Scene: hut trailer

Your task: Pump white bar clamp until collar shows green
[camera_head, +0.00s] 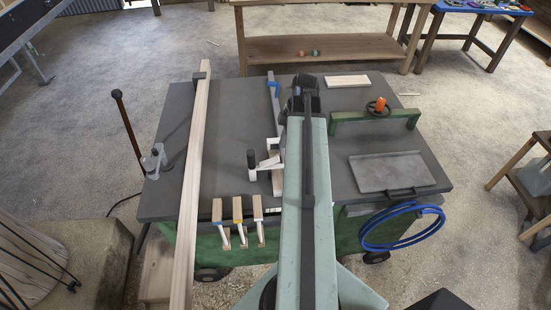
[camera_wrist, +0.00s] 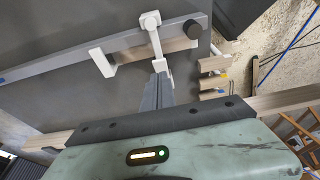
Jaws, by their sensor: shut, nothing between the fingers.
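The white bar clamp (camera_head: 265,163) lies on the dark grey bench top, its long grey bar running away along the bench. A wooden strip (camera_wrist: 168,48) lies between the white parts. My gripper (camera_wrist: 160,70) is shut and empty, its tips close to the white arm; whether they touch it I cannot tell. I cannot make out the collar's colour. My arm hides part of the bench in the head view.
A long wooden board (camera_head: 195,140) crosses the bench at left, near a grey fitting (camera_head: 154,160). A metal tray (camera_head: 391,171) and green frame (camera_head: 376,116) sit at right. Small clamps (camera_head: 238,222) line the front edge; a blue hose (camera_head: 402,234) hangs at right.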

